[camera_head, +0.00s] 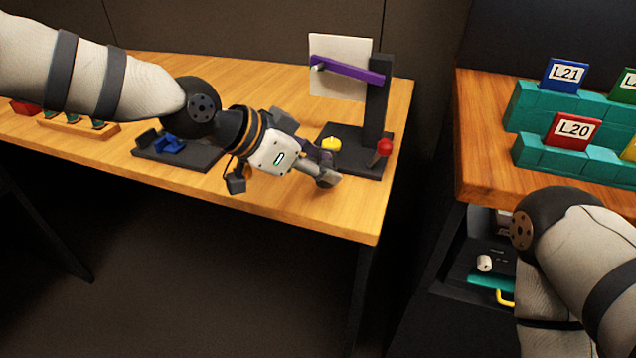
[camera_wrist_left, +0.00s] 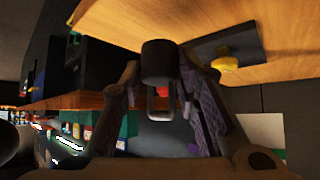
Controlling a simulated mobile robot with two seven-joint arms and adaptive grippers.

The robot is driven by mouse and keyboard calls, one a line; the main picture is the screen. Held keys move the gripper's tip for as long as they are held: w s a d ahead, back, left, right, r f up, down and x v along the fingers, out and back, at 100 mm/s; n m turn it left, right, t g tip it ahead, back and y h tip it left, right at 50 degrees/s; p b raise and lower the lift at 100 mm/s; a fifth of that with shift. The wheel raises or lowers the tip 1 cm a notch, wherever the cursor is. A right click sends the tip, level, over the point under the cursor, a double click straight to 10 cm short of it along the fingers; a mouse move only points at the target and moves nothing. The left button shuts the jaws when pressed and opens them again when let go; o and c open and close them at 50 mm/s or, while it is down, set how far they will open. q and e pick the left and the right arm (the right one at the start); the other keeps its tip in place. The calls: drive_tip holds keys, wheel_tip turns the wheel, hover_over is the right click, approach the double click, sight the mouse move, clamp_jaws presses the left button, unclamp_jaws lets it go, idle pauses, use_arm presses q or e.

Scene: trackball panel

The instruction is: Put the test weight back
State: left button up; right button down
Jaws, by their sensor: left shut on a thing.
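My left gripper (camera_head: 314,172) is low over the front right part of the wooden table, beside the dark stand. In the left wrist view its fingers (camera_wrist_left: 160,98) are closed around a dark cylinder with a pale metal loop, which I take to be the test weight (camera_wrist_left: 158,60). In the head view the gripper mostly hides it; a grey rounded end (camera_head: 327,179) shows at the fingertips. Whether it touches the table I cannot tell. A yellow round piece (camera_head: 331,143) sits on the stand's dark base (camera_head: 352,137). My right gripper is out of the picture.
The stand has a post (camera_head: 376,105), purple beam (camera_head: 345,69), white panel (camera_head: 328,88) and red knob (camera_head: 384,147). A dark tray with a blue holder (camera_head: 170,143) lies to the left. Teal racks with labelled blocks (camera_head: 575,130) stand on another table. The front right corner is clear.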

sight(318, 183)
use_arm(q)
drive_tip(key=shift+w+a+f, duration=0.1)
drive_tip(key=shift+w+f, duration=0.1)
drive_tip(key=shift+f, duration=0.7)
drive_tip(key=shift+w+f, duration=0.2)
drive_tip(key=shift+f, duration=0.7)
drive_tip(key=shift+f, duration=0.2)
drive_tip(key=o, duration=1.1)
